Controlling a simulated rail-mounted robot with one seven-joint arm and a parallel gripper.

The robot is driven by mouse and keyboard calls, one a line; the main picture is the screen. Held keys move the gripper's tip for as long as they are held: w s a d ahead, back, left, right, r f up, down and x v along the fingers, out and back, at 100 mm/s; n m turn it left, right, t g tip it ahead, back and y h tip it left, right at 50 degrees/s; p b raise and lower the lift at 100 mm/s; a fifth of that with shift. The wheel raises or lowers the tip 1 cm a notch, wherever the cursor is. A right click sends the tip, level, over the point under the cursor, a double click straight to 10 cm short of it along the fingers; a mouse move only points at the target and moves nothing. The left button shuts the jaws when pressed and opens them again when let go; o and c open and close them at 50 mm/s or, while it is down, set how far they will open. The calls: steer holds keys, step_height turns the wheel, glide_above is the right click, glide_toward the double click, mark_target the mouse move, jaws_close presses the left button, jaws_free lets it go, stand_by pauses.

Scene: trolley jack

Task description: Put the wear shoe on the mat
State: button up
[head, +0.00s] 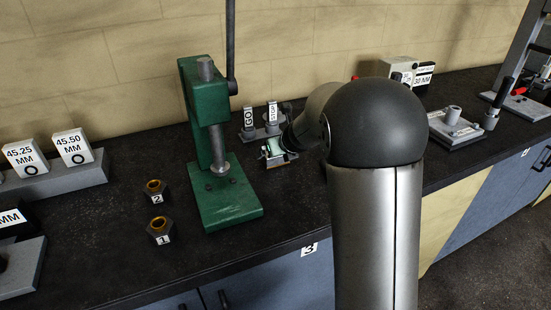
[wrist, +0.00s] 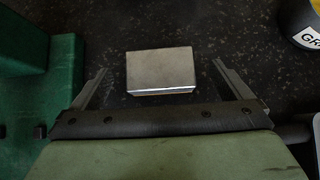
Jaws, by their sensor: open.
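A plain grey rectangular metal block (wrist: 161,70), which looks like the wear shoe, lies flat on the dark bench top in the wrist view. My gripper (wrist: 160,66) is open, with one finger on each side of the block and a gap showing on both sides. In the head view my gripper (head: 276,150) is low over the bench, just right of the green press, and largely hides the block. I cannot make out a mat in either view.
The green arbor press (head: 222,190) stands close left of my gripper. GO and STOP blocks (head: 260,118) stand just behind it. Two dark hex nuts (head: 158,210) lie left of the press. A grey fixture (head: 455,128) is further right. The bench front edge is near.

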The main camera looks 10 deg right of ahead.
steer(key=x, duration=0.3)
steer(key=shift+w+f, duration=0.1)
steer(key=c, duration=1.7)
steer(key=shift+r, duration=0.2)
steer(key=c, duration=0.4)
steer(key=shift+r, duration=0.1)
